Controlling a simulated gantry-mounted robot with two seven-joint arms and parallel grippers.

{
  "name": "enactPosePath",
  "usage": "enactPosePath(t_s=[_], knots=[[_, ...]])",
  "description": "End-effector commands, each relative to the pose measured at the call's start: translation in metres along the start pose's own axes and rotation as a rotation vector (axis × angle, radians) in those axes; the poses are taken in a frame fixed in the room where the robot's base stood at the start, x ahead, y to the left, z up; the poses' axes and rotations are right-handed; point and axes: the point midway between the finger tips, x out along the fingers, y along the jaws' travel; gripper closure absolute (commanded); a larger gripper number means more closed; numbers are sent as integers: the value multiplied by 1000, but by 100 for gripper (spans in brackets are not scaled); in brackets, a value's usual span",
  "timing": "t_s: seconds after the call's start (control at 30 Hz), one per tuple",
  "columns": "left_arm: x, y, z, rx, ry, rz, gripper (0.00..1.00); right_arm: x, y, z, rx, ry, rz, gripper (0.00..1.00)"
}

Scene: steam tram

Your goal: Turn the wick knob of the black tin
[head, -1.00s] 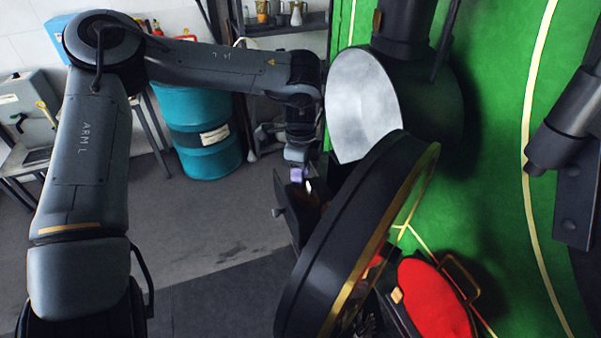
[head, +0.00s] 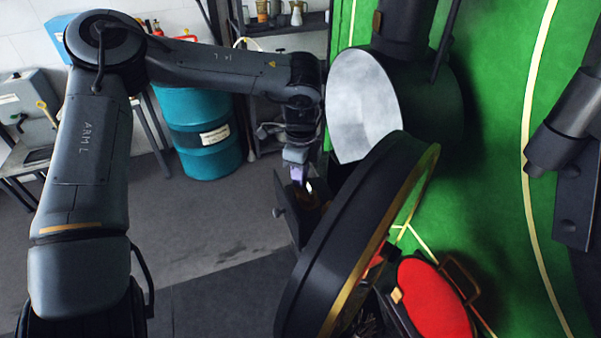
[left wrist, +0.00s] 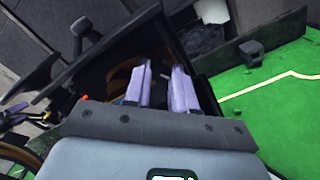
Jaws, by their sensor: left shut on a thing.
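The black tin (head: 288,222) stands at the middle of the head view with its dark door open and a small dark knob (head: 279,212) on the door's outer side. This door knob also shows in the left wrist view (left wrist: 80,27). My left gripper (head: 297,181) reaches down into the tin. In the left wrist view its two pale purple fingers (left wrist: 160,70) stand a little apart, with a brownish part of the tin's inside behind them. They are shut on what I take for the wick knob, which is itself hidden. My right gripper is not in view.
A large round black door with a brass rim (head: 350,240) stands close right of the tin. The open lamp housing (head: 365,110) is behind it on the green panel (head: 490,160). A teal drum (head: 205,135) stands behind. The floor at left is clear.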

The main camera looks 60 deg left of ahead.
Motion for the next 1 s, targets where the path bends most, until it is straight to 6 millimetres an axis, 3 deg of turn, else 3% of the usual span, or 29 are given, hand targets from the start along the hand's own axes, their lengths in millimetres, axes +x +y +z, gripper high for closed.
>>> enactPosePath(t_s=[1.0], knots=[[-2, 0, 0, 898, 0, -1, 100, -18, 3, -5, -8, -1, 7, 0]])
